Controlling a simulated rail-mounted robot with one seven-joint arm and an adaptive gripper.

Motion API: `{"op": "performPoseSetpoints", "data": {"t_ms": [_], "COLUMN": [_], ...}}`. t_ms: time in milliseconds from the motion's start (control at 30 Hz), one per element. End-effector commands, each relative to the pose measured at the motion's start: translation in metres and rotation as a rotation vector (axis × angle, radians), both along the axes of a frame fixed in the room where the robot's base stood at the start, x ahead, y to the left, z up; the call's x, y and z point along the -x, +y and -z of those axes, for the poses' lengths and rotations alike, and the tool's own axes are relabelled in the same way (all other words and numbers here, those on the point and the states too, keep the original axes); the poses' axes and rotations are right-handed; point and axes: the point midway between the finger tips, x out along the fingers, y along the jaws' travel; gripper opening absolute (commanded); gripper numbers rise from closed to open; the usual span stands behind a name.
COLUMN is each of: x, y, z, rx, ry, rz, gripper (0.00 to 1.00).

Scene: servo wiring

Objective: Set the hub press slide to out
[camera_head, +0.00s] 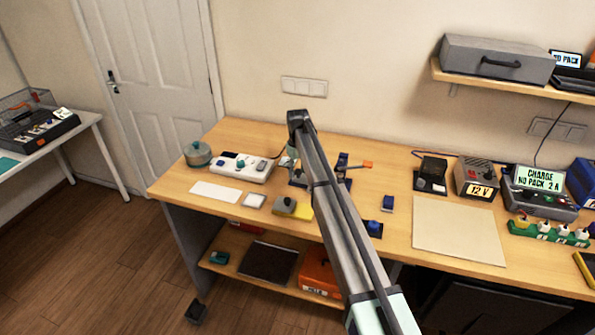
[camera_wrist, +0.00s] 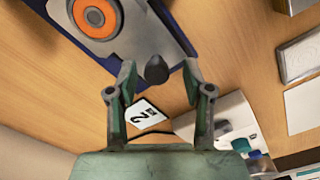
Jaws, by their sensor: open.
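In the wrist view, a dark blue base (camera_wrist: 164,14) carries a grey plate (camera_wrist: 130,42) with an orange ring (camera_wrist: 94,17) around a grey centre. This looks like the hub press with its slide. A dark rounded knob (camera_wrist: 157,69) stands at the plate's near end. My gripper (camera_wrist: 158,72) is open, with one finger on each side of the knob. I cannot tell whether either finger touches it. In the head view my arm hides much of this spot, and only part of my gripper (camera_head: 292,153) shows behind it.
A white tag marked 2 (camera_wrist: 144,115) lies near the fingers. A white control box (camera_head: 240,167) stands to the left on the workbench. A beige mat (camera_head: 458,230) leaves flat room further right.

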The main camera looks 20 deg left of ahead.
Motion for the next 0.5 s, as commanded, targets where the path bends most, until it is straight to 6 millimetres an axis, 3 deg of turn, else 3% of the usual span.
{"op": "performPoseSetpoints", "data": {"t_ms": [167, 500], "x": [0.000, 0.000], "y": [0.000, 0.001], "z": [-0.013, -0.076], "rx": [0.000, -0.001], "ry": [-0.001, -0.002], "rz": [0.000, -0.001], "gripper": [0.51, 0.51]}}
